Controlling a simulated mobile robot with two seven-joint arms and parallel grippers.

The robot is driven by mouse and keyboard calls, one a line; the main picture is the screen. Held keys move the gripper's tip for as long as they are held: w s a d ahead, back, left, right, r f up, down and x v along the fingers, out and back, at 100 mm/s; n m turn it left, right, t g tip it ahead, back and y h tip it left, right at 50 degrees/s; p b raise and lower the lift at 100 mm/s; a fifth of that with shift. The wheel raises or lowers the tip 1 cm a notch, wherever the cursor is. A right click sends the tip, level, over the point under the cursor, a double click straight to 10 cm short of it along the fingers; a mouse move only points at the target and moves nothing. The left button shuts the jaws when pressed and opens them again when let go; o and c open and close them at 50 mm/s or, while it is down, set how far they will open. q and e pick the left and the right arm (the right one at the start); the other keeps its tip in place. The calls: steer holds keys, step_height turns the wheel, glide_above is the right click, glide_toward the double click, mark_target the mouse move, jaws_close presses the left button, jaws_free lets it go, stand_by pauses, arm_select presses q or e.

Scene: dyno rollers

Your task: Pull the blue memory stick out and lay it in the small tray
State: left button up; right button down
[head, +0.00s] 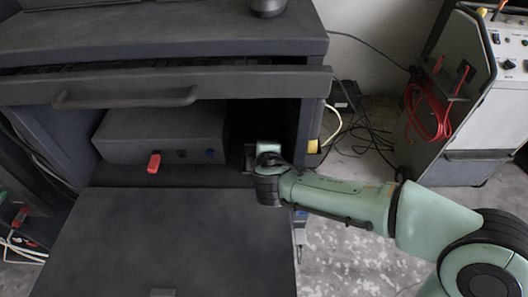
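A dark box (165,135) stands inside the cabinet's open compartment. On its front, at the right, is a small blue piece (210,153). It looks like the end of the blue memory stick, but it is too small to be sure. My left gripper is not in view. I cannot make out a small tray.
A drawer front with a handle (125,98) overhangs the compartment. A dark flap (165,235) lies lowered in front, its surface clear. A grey equipment cart (470,110) with a red cable (428,115) stands at the right. Black cables lie on the floor behind my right arm.

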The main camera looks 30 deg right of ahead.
steer(key=c, duration=0.9)
jaws_free()
steer(key=shift+f, duration=0.15)
steer(key=shift+f, duration=0.1)
steer(key=shift+s+a, duration=0.1)
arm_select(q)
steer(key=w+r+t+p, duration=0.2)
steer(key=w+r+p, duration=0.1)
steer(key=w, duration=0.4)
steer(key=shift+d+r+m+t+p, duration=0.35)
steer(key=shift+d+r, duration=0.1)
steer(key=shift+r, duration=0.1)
arm_select(e)
steer(key=v, duration=1.3)
steer(key=shift+r, duration=0.45)
